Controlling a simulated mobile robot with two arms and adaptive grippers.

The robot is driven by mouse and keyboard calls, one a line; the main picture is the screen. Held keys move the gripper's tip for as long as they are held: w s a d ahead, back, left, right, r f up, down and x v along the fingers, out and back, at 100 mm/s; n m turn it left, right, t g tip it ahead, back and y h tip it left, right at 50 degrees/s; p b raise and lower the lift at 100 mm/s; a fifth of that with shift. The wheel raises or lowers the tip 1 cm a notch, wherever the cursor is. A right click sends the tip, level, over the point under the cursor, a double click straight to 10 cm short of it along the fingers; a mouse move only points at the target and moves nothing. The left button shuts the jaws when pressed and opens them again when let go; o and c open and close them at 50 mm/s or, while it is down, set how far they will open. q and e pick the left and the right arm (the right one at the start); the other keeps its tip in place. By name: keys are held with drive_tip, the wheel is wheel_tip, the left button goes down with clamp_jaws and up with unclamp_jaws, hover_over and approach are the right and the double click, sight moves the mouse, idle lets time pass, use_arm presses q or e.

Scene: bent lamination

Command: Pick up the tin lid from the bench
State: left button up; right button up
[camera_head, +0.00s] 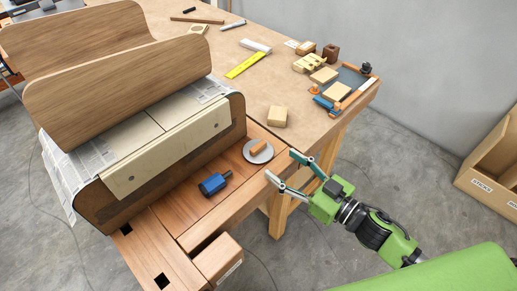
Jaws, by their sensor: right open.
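The tin lid (249,157), a round grey disc, lies flat on the front part of the wooden bench (215,205), near its right edge. A small wooden block (259,148) rests on top of it. My right gripper (281,166) is open and empty, just to the right of the lid. Its fingertips point toward the lid, one nearer the bench edge and one farther back. No contact with the lid can be made out. My left gripper is not in view.
A blue cylindrical tool (214,183) lies left of the lid. Large bent wood panels (120,82) stand behind it on a form. A wooden block (277,116) sits behind the lid. Clamps and blocks (336,91) crowd the far right corner.

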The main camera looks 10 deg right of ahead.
sight(261, 148)
drive_tip(key=x, duration=0.5)
drive_tip(key=shift+p, duration=0.35)
drive_tip(key=p+x, duration=0.1)
drive_tip(key=x, duration=0.3)
drive_tip(key=shift+w+a+r, duration=0.1)
drive_tip(key=shift+w+r, duration=0.05)
drive_tip(key=shift+w, duration=0.25)
drive_tip(key=shift+w+a, duration=0.15)
drive_tip(key=shift+w, duration=0.1)
drive_tip(key=shift+c, duration=0.3)
drive_tip(key=c, duration=0.9)
